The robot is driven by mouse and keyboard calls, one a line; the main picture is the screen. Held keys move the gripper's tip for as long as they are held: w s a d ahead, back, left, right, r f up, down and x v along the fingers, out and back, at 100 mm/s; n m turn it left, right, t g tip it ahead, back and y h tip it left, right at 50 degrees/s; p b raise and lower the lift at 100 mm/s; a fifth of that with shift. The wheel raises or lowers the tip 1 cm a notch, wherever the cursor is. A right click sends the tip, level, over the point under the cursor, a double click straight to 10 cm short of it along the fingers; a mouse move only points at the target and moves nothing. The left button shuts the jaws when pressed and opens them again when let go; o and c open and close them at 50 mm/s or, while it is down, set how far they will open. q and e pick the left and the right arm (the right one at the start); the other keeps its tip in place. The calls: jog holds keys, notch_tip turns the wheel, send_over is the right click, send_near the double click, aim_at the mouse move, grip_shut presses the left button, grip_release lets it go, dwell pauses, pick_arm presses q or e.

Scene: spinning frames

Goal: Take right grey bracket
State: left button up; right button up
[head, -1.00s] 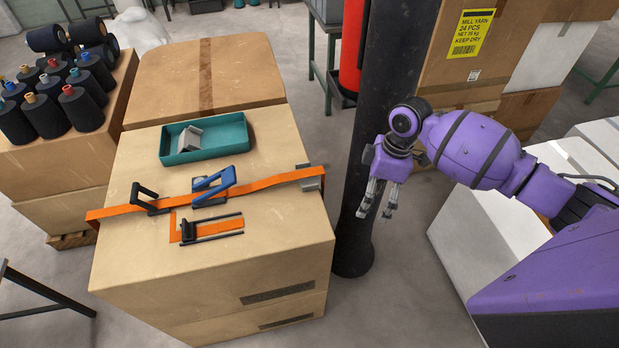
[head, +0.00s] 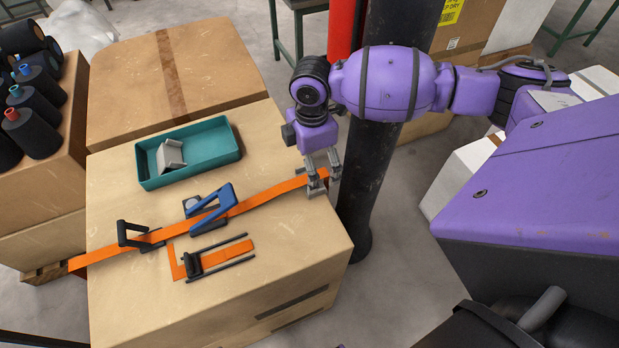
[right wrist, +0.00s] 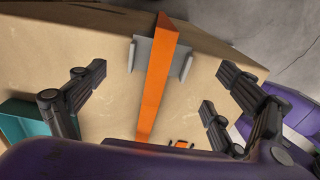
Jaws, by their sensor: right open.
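The right grey bracket (head: 317,186) sits at the right edge of the cardboard box top, with the orange strap (head: 262,197) running over it. In the right wrist view the bracket (right wrist: 140,54) shows as a grey plate with upturned ends, the strap (right wrist: 155,85) across its middle. My right gripper (head: 321,176) is just above the bracket, pointing down, and partly covers it in the head view. In the right wrist view its open fingers (right wrist: 158,95) stand wide apart on either side of the strap, holding nothing. My left gripper is not in view.
A teal tray (head: 215,140) holding another grey bracket (head: 170,156) stands behind the strap. A blue-handled buckle (head: 212,208), a black handle (head: 137,238) and a black slider (head: 215,262) lie along the box. A dark column (head: 366,190) stands close to the right.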

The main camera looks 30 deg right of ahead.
aim_at(301, 170)
jog(key=shift+s+f, duration=0.15)
jog(key=shift+f, duration=0.6)
notch_tip(301, 170, down, 4)
jog(key=shift+a+f, duration=0.1)
jog(key=c, duration=1.3)
jog(key=shift+o, duration=0.2)
